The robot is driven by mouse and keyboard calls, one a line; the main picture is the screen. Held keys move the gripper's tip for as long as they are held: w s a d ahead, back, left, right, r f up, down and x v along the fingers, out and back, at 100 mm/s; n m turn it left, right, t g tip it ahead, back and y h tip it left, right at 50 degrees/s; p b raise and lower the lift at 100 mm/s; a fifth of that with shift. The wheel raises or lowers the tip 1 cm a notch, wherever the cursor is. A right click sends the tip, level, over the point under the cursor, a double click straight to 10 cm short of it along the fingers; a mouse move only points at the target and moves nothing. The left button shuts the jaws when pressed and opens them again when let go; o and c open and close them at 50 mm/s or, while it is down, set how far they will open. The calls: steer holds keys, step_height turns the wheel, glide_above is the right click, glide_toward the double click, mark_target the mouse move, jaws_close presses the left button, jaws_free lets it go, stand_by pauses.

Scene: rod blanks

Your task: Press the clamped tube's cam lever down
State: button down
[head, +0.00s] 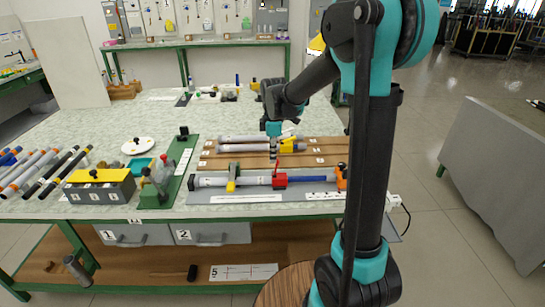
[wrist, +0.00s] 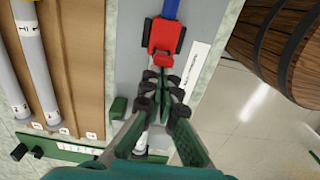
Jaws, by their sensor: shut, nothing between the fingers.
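The clamped tube (head: 255,181) is pale grey and lies along the grey fixture at the table's front. A red clamp part (head: 279,178) sits around the line of the tube, with a blue rod (head: 312,179) to its right. The red part also shows in the wrist view (wrist: 163,36). I cannot clearly tell the lever's angle. My gripper (head: 273,160) points down above the fixture, just behind the red part. In the wrist view my gripper (wrist: 162,82) is shut and empty, its tips close below the red part; contact is unclear. It hides most of the tube.
A yellow clamp (head: 232,178) and an orange end piece (head: 341,177) stand on the fixture. Behind it, a wooden rack (head: 220,160) holds grey tubes. A green-based device (head: 160,185) and a bin box (head: 98,187) stand left. A barrel (wrist: 285,45) is beyond the table edge.

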steer(key=shift+d, duration=0.15)
steer(key=shift+d+f+y, duration=0.15)
steer(key=shift+d+y, duration=1.25)
steer(key=shift+y, duration=0.4)
steer(key=d+y, duration=0.1)
steer(key=d+f+y, duration=0.1)
steer(key=y, duration=0.1)
steer(key=shift+d, duration=0.15)
steer(key=shift+d+f, duration=0.15)
steer(key=shift+f, duration=0.05)
steer(key=shift+a+f, duration=0.1)
steer(key=shift+a, duration=0.75)
